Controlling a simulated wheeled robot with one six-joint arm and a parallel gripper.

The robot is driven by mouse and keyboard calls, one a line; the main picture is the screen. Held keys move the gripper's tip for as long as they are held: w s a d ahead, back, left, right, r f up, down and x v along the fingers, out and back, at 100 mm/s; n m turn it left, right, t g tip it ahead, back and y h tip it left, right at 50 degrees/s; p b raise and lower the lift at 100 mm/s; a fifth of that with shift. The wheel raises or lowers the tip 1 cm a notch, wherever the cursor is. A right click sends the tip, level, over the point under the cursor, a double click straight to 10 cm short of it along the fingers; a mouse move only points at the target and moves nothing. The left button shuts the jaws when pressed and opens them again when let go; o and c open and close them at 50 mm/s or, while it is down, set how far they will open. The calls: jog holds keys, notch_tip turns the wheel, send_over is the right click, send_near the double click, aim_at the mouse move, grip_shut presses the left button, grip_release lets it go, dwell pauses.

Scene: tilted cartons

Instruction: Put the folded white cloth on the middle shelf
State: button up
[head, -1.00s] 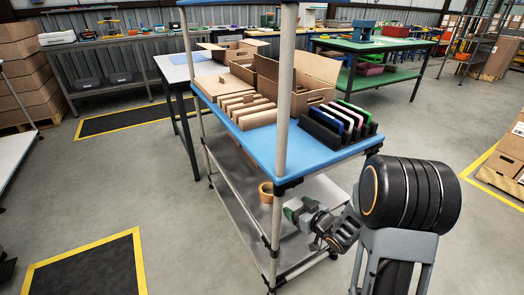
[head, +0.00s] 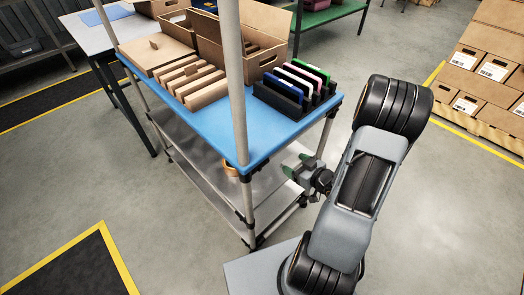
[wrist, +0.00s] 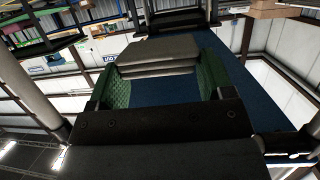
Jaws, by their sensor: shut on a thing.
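The folded cloth (wrist: 158,54) looks grey in the shade, with stacked layers, between the green finger pads of my gripper (wrist: 160,78) in the wrist view. My gripper is shut on it. In the head view my gripper (head: 298,176) is at the right end of the rack, below the blue top deck's level. I cannot make out the cloth there. The grey middle shelf (head: 262,192) lies under the blue top deck (head: 220,130), which hides much of it. I cannot tell whether the cloth touches the shelf.
A brown tape roll (head: 230,169) sits on the shelf near the front post (head: 239,90). The top deck carries cardboard boxes (head: 265,42), brown dividers (head: 190,82) and a black rack of coloured panels (head: 295,90). Another post stands at the right corner (head: 326,135).

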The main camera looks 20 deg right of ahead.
jog(key=w+a+f+b, duration=0.1)
jog(key=w+f+b, duration=0.25)
jog(key=w, duration=0.45)
jog(key=b, duration=0.1)
send_over(276, 165)
jog(key=f, duration=0.5)
jog(key=shift+s+f, duration=0.1)
jog(key=shift+s, duration=0.15)
jog(key=f+b, duration=0.1)
jog(key=f, duration=0.1)
jog(key=f+b, duration=0.1)
jog(key=f, duration=0.1)
jog(key=shift+w+b, duration=0.35)
jog(key=shift+w, duration=0.05)
jog(key=o, duration=0.4)
jog(key=shift+f, duration=0.15)
jog(key=o, duration=0.5)
